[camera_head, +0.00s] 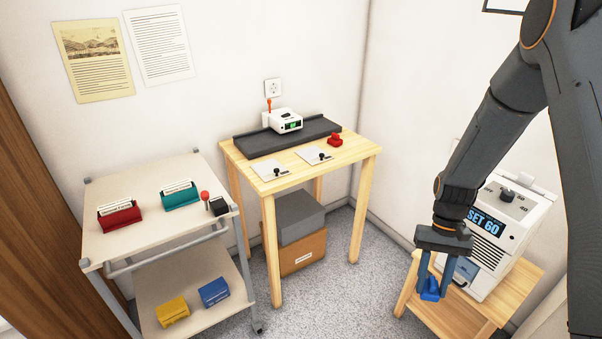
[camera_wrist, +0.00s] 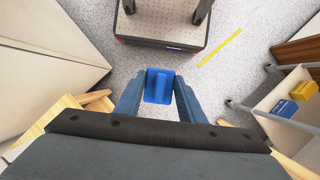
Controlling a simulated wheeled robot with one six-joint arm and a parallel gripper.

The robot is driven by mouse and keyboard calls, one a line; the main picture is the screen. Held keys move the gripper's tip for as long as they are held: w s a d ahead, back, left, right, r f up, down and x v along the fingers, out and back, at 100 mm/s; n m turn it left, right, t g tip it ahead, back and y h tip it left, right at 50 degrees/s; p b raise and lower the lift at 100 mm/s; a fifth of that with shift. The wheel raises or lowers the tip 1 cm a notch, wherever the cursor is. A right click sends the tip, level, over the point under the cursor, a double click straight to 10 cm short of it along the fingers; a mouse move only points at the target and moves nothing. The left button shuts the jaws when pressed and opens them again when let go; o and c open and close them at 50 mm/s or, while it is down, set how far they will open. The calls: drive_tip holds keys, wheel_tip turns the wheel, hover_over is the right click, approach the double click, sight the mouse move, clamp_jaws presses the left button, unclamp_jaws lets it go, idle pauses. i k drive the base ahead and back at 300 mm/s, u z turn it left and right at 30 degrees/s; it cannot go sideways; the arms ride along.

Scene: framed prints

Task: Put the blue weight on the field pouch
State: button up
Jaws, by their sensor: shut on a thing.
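My gripper (camera_head: 433,280) is shut on the blue weight (camera_head: 430,291), which hangs between the fingertips at the right, in front of the white machine. In the wrist view the blue weight (camera_wrist: 158,86) sits between both fingers. No label picks out the field pouch. Red (camera_head: 119,216) and teal (camera_head: 180,195) holders with cards stand on the cart's top. A yellow pouch-like item (camera_head: 173,311) and a blue one (camera_head: 214,292) lie on its lower shelf; they also show in the wrist view, yellow (camera_wrist: 303,90) and blue (camera_wrist: 284,109). I cannot tell which is the field pouch.
A wooden table (camera_head: 290,184) with a white device (camera_head: 286,121), a red knobbed item (camera_head: 335,139) and two plates stands mid-view, boxes below. The cart (camera_head: 128,241) is left. The white machine (camera_head: 505,235) reads SET 60 on a low wooden stand (camera_head: 520,280). Speckled floor lies between.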

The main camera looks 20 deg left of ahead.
sight(268, 167)
drive_tip(key=z, duration=0.35)
drive_tip(key=k, duration=0.8)
drive_tip(key=u, duration=0.4)
drive_tip(key=i, duration=0.6)
drive_tip(key=u, duration=0.65)
